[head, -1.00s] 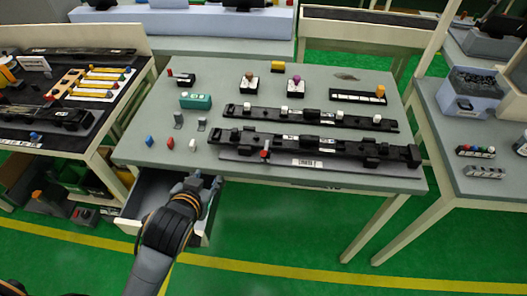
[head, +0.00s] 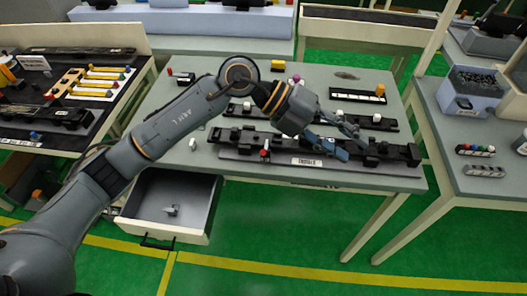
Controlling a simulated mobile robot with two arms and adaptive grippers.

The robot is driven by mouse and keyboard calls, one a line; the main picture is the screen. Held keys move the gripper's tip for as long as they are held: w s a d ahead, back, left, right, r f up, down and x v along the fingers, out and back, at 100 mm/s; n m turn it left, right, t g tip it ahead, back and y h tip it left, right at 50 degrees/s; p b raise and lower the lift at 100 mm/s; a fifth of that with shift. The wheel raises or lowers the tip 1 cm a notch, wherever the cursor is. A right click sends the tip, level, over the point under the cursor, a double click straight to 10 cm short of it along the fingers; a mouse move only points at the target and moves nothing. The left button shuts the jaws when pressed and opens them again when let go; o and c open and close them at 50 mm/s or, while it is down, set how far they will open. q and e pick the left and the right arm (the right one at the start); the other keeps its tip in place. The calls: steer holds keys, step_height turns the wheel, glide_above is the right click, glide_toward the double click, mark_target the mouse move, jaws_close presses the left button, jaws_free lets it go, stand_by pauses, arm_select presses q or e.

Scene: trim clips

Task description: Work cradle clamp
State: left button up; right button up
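The long black cradle (head: 235,149) with a white label (head: 307,162) lies along the front of the grey table. A small red-topped part (head: 265,153), perhaps a clamp lever, stands at its front edge. My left gripper (head: 347,146) is over the right half of the cradle, its two fingers spread apart. I see nothing between them. I cannot tell whether the fingers touch the cradle. My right gripper is out of view.
A second black rail (head: 383,124) lies behind the cradle. An open drawer (head: 205,222) at the table's front left holds a small grey part (head: 172,210).

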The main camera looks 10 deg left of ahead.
arm_select(q)
steer(key=w+a+f+t+y, duration=0.2)
steer(key=w+a+f+y, duration=0.3)
steer(key=a, duration=0.4)
steer(key=n+y, duration=0.3)
steer(key=y, duration=0.3)
glide_toward(263, 151)
steer(key=shift+t, duration=0.4)
steer(key=f+p, duration=0.1)
steer(key=f, duration=0.2)
steer(key=d+f+p, duration=0.1)
steer(key=f+p, duration=0.1)
steer(key=f, duration=0.2)
steer(key=f+p, duration=0.1)
steer(key=f, duration=0.2)
steer(key=shift+d+f, duration=0.15)
steer(key=shift+f, duration=0.65)
jaws_close()
